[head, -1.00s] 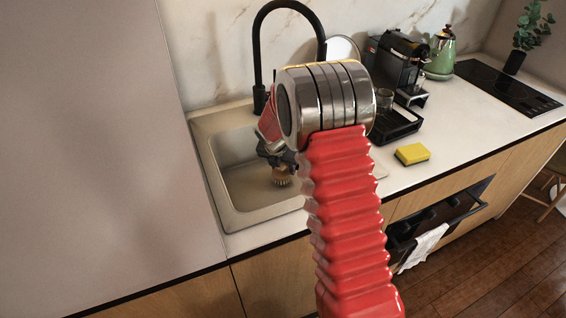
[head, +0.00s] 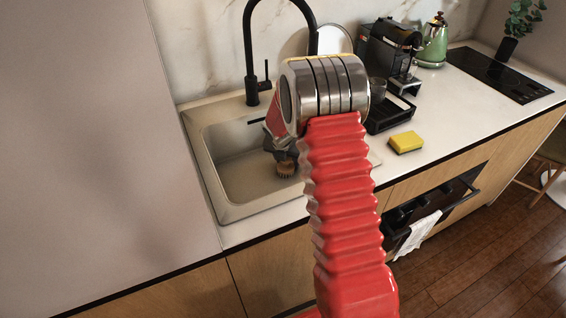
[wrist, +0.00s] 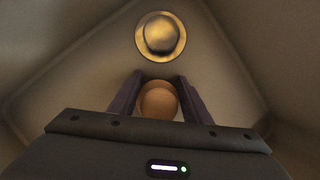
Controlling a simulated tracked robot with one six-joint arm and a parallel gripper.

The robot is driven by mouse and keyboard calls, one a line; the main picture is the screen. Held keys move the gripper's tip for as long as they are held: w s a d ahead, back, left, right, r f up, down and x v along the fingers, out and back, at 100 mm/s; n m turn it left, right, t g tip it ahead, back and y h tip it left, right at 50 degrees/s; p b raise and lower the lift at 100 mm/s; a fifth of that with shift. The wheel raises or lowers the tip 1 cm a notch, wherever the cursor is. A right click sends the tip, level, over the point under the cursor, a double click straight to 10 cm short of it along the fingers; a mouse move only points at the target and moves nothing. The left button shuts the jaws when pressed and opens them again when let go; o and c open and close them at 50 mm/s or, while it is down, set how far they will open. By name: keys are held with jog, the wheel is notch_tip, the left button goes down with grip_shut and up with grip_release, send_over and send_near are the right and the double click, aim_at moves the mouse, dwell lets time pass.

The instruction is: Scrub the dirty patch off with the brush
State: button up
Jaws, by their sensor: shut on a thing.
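The brush, with a round wooden head and pale bristles, shows low inside the sink in the head view (head: 286,168). My gripper (wrist: 157,88) is shut on the brush; its two dark fingers flank the round wooden top (wrist: 158,101) in the wrist view. In the head view my gripper is partly hidden behind my red arm. The beige sink (head: 228,205) surrounds the brush; whether the bristles touch its floor, I cannot tell. I cannot make out a dirty patch in either view.
A round metal drain (wrist: 160,37) lies just ahead of my fingers. A black tap (head: 249,55) rises behind the sink. A yellow sponge (head: 406,142) lies on the counter to the right, near the coffee machine (head: 385,50).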

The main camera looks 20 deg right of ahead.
aim_at(277, 172)
jog(key=shift+s+a, duration=0.15)
jog(key=shift+a, duration=2)
notch_tip(277, 172, up, 8)
